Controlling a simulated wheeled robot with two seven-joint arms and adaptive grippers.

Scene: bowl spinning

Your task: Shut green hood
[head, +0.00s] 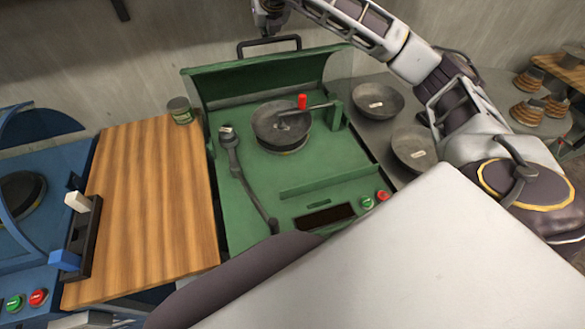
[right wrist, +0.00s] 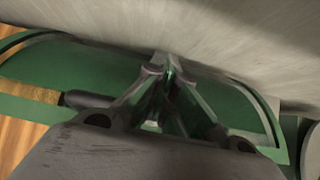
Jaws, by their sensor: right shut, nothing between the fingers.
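The green machine (head: 240,190) stands in the middle of the head view. Its green hood (head: 225,85) is raised at the back, with a dark bar handle (head: 270,43) along its top edge. A dark bowl (head: 268,122) sits inside the machine. My right gripper (head: 268,22) is at the top of the head view, above and near the handle, shut and empty. In the right wrist view the fingertips of my right gripper (right wrist: 168,70) are together over the green hood (right wrist: 80,75). I cannot tell whether they touch it. My left gripper is not in view.
A wooden board (head: 150,195) and a blue machine (head: 35,225) are to the left. A small can (head: 180,110) stands at the board's back corner. Metal bowls (head: 378,100) lie on the grey surface to the right. A grey wall (head: 180,40) rises behind.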

